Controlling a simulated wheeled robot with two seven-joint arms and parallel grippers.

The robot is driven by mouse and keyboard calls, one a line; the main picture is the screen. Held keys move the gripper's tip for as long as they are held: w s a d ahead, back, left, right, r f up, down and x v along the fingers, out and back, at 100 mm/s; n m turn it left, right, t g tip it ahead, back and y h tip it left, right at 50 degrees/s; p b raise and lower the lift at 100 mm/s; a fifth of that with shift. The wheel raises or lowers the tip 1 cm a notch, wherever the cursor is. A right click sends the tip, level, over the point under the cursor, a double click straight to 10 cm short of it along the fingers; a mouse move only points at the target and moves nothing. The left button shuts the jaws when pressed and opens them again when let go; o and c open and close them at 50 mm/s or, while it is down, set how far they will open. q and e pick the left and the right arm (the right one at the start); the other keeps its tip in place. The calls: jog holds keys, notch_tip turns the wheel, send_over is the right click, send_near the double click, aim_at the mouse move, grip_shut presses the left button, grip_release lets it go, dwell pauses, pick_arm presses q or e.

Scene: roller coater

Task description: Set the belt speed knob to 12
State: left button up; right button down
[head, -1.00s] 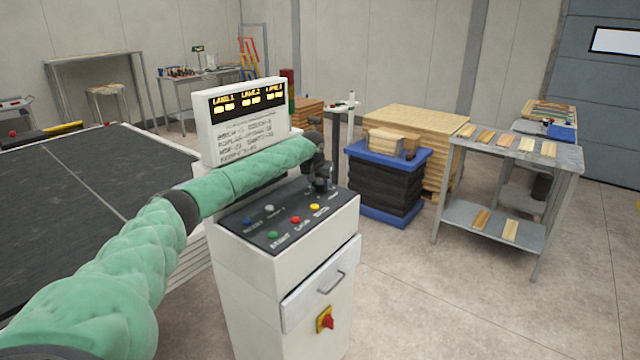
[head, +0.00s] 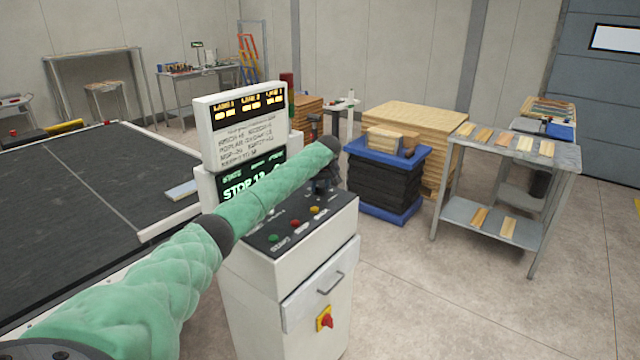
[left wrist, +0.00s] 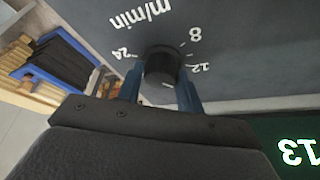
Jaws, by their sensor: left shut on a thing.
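The belt speed knob (left wrist: 162,64) is a dark round knob on the dark control panel (left wrist: 235,55) in the left wrist view. White markings "m/min", 8, 12 and 24 surround it. My left gripper (left wrist: 160,88) has its two blue fingers on either side of the knob and is shut on it. In the head view the left gripper (head: 325,184) is at the back right of the panel, and the arm and gripper hide the knob. The green-lit display (head: 245,188) reads "STOP" and a number partly covered by my arm; in the left wrist view, upside down, it reads 13. My right gripper is not in view.
Green, red and yellow buttons (head: 295,224) sit on the panel near the gripper. A white sign box (head: 240,125) rises behind it. The conveyor belt (head: 70,210) is left, with a light board (head: 182,190) on it. Open floor lies right of the cabinet.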

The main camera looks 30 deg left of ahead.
aim_at(325, 196)
pick_arm(q)
jog(key=shift+n+g+y, duration=0.4)
jog(key=shift+n+g, duration=0.2)
jog(key=shift+n, duration=1.2)
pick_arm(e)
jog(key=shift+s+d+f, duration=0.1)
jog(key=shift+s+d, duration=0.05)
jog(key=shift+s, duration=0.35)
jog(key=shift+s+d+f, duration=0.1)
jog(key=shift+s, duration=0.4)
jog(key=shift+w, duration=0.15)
pick_arm(q)
jog(key=o, duration=1)
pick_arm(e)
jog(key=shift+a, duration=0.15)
pick_arm(q)
jog(key=shift+d+r, duration=0.1)
jog(key=shift+r, duration=0.05)
jog(key=shift+d+r, duration=0.15)
jog(key=shift+r, duration=0.1)
jog(key=b+v, duration=0.2)
jog(key=v, duration=0.3)
jog(key=shift+b+v, duration=0.45)
jog(key=shift+v, duration=0.5)
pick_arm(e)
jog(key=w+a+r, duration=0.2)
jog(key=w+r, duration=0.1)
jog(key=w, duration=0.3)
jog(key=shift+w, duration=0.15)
